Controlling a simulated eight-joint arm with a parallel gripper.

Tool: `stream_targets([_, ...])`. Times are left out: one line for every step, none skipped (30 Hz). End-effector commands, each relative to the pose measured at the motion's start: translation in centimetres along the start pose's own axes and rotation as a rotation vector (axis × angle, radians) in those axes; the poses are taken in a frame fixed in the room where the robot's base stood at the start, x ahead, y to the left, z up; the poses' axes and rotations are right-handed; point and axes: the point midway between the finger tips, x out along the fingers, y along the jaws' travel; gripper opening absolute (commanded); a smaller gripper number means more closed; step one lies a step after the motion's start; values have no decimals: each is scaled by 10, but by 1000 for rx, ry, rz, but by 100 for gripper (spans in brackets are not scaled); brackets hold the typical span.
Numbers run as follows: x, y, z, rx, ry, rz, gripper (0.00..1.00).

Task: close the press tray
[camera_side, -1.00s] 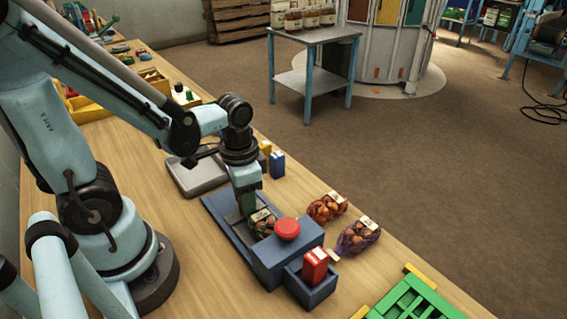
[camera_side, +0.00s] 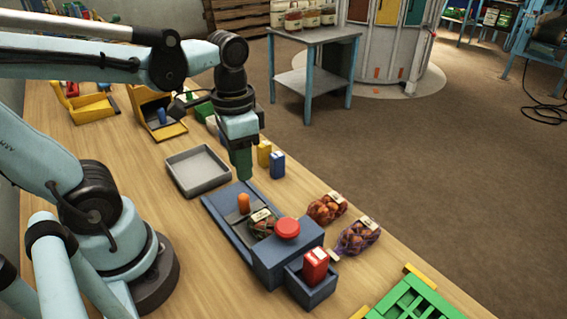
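The blue press (camera_side: 284,256) stands on the wooden bench, with a round red button (camera_side: 287,228) on its body. Its tray (camera_side: 224,214) is a long, flat part on the press's left side, with an upright orange handle (camera_side: 243,203). A dark net sack with a pale label (camera_side: 262,218) lies in the tray against the press body. My gripper (camera_side: 242,172) points down above the handle, apart from it. Its green fingers look close together from this side, so I cannot tell whether they are open or shut. I see nothing hanging from them.
A blue box holding a red pack (camera_side: 315,266) adjoins the press's front. Two net sacks (camera_side: 326,208) (camera_side: 357,236) lie to the right. A grey tray (camera_side: 198,170) and yellow and blue packs (camera_side: 264,153) (camera_side: 277,164) stand behind. A green crate (camera_side: 415,300) is at lower right.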

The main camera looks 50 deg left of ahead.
Motion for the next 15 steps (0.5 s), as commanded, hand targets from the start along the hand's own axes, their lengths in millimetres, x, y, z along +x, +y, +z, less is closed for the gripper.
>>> stream_targets([-6, 0, 0, 1, 0, 0, 36])
stream_targets([-9, 0, 0, 1, 0, 0, 36])
stream_targets([-12, 0, 0, 1, 0, 0, 36])
stream_targets([-14, 0, 0, 1, 0, 1, 36])
stream_targets([-16, 0, 0, 1, 0, 1, 36])
stream_targets([-18, 0, 0, 1, 1, 1, 36])
stream_targets([-20, 0, 0, 1, 1, 1, 36])
stream_targets([-21, 0, 0, 1, 1, 1, 36])
stream_targets([-22, 0, 0, 1, 1, 1, 36])
stream_targets([-22, 0, 0, 1, 1, 1, 36])
stream_targets([-22, 0, 0, 1, 1, 1, 36])
stream_targets([-23, 0, 0, 1, 1, 1, 36])
stream_targets([-23, 0, 0, 1, 1, 1, 36])
stream_targets([-23, 0, 0, 1, 1, 1, 36])
stream_targets([-23, 0, 0, 1, 1, 1, 36])
